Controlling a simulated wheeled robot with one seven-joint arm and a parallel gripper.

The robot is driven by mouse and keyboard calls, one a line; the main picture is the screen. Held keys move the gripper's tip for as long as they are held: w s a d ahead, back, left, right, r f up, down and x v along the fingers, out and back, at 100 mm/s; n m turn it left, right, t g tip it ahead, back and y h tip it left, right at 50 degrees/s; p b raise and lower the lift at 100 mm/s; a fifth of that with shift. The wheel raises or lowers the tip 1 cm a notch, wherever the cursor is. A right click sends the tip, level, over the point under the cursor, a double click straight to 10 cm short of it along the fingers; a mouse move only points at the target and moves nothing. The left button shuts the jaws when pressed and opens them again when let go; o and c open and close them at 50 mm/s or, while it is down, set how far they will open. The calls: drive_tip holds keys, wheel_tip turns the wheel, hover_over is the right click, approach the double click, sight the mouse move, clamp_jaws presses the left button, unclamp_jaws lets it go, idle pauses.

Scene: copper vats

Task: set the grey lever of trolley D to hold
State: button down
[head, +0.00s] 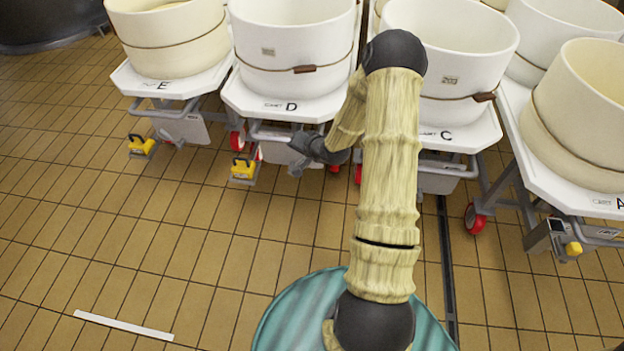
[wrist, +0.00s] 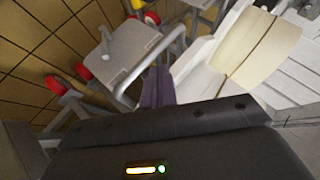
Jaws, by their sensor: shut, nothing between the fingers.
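Trolley D (head: 229,95) is a white-topped trolley with a white vat (head: 291,45) on it, at the upper middle of the head view. In the wrist view the gripper's purple-grey fingers (wrist: 157,88) are shut and empty, close beside a grey tube frame (wrist: 133,82). A grey panel with a small upright grey piece (wrist: 107,38) lies beyond; I cannot tell which trolley it belongs to. I cannot make out the grey lever of trolley D for certain; my gripper and arm cover part of that front.
Trolley E (head: 137,87) stands to the left with a cream vat, and trolley C (head: 472,138) to the right, partly behind my arm. Trolley A (head: 580,202) is at the far right. Red wheels stick out below. The tiled floor (head: 130,240) in front is open, with a white strip (head: 123,325).

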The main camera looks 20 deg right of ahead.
drive_tip(key=d+f+m+t+h+b, duration=0.1)
drive_tip(key=d+f+m+t+b, duration=0.2)
drive_tip(key=f+b, duration=0.4)
drive_tip(key=s+d+f+m+t+h+b, duration=0.1)
drive_tip(key=d+f+m+t+b, duration=0.2)
drive_tip(key=f, duration=1)
drive_tip(key=d+f+m+t+h+b, duration=0.1)
drive_tip(key=d+f+m+t+b, duration=0.3)
drive_tip(key=d+f+m+b, duration=0.2)
wheel_tip(320, 180, down, 5)
drive_tip(key=m+b, duration=0.2)
drive_tip(key=b, duration=0.3)
drive_tip(key=shift+s+d, duration=0.25)
drive_tip(key=shift+s, duration=0.15)
drive_tip(key=shift+w+r+b, duration=0.1)
drive_tip(key=shift+b, duration=0.25)
drive_tip(key=a+r+b+x, duration=0.1)
drive_tip(key=a+b+x, duration=0.1)
drive_tip(key=b+x, duration=0.5)
drive_tip(key=x, duration=0.5)
drive_tip(key=shift+w+a+r+b, duration=0.15)
drive_tip(key=shift+w+a+b, duration=0.05)
drive_tip(key=shift+w+b, duration=0.1)
